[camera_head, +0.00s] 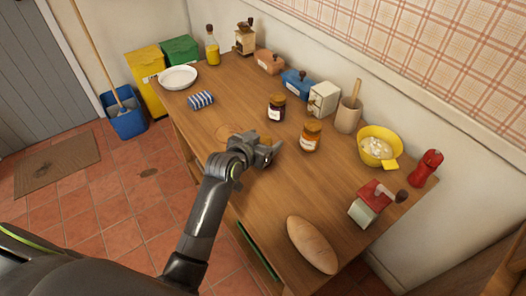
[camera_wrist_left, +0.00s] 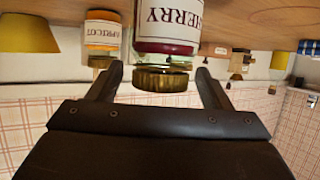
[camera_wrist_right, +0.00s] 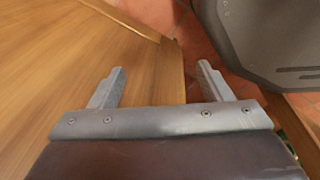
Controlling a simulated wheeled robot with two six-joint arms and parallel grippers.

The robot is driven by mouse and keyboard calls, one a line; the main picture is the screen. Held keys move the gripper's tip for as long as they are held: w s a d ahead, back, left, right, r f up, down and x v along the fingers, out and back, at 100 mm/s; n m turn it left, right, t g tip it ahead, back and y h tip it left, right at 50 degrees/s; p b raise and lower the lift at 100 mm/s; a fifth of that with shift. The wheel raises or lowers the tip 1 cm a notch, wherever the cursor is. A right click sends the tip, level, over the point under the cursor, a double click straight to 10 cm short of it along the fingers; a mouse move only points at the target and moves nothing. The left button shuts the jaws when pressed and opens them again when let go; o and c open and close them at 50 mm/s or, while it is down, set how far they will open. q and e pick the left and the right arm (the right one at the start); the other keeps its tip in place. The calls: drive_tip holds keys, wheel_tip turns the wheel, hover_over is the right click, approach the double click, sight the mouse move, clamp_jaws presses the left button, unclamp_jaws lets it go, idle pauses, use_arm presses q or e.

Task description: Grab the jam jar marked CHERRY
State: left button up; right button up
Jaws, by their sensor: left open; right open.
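The jam jar marked CHERRY (camera_wrist_left: 165,28) has dark red contents, a white label and a gold lid. It appears upside down in the left wrist view, ahead of and between the fingers of my left gripper (camera_wrist_left: 159,70). In the head view, the dark jar (camera_head: 276,110) stands upright on the table just beyond my open left gripper (camera_head: 268,152), with nothing held. A jar marked APRICOT (camera_wrist_left: 103,35), orange in the head view (camera_head: 311,136), stands to the right of the dark jar. My right gripper (camera_wrist_right: 162,68) is open and empty by the table edge.
Canisters stand along the wall behind the jars.

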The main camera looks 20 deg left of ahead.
use_arm(q)
drive_tip(key=c, duration=1.6)
drive_tip(key=shift+r, duration=0.15)
